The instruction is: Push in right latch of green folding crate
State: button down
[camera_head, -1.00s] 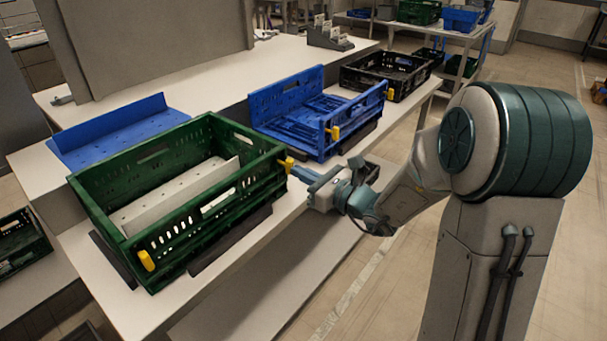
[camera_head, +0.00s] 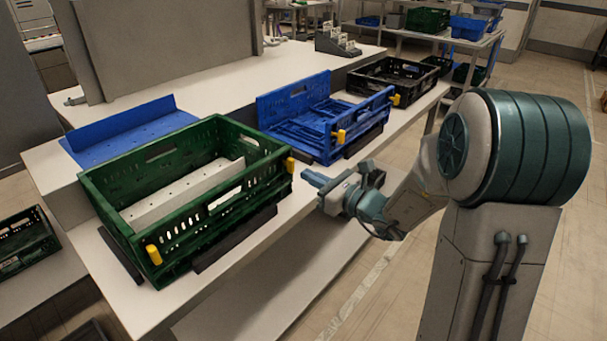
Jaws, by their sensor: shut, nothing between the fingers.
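The green folding crate (camera_head: 215,212) stands upright and unfolded on the white bench, its long side facing me. Its right yellow latch (camera_head: 290,165) sits at the right front corner, near the top edge. Its other yellow latch (camera_head: 154,255) is at the left front corner. My gripper (camera_head: 305,176) is shut and empty, just to the right of the right latch. A small gap seems to show between the fingertips and the latch. I cannot tell how far in the latch sits.
A partly folded blue crate (camera_head: 330,122) with yellow latches stands behind my gripper. A black crate (camera_head: 393,80) is beyond it. Dark rails (camera_head: 235,238) flank the green crate. The bench's front edge (camera_head: 240,262) runs below; open floor lies at right.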

jog(key=v, duration=1)
jog(key=shift+s+d, duration=0.3)
jog(key=s+a+r+n+g+h+p, duration=0.1)
jog(key=s+a+r+n+g+p, duration=0.2)
jog(key=s+n+g, duration=0.35)
jog(key=s+a+r+n+g+h+p, duration=0.1)
jog(key=s+a+n+g+h+p, duration=0.1)
jog(key=s+a+n+g+p, duration=0.45)
jog(key=s+d+r+n+t+h+p, duration=0.1)
jog(key=s+d+r+n+h+p, duration=0.1)
jog(key=d+n+h, duration=0.3)
jog(key=s+d+r+n+t+h+p, duration=0.2)
jog(key=s+d+r+n+h, duration=0.1)
jog(key=d+r+n+h, duration=0.2)
jog(key=d+n, duration=0.2)
jog(key=n, duration=0.1)
jog(key=shift+s+t, duration=0.3)
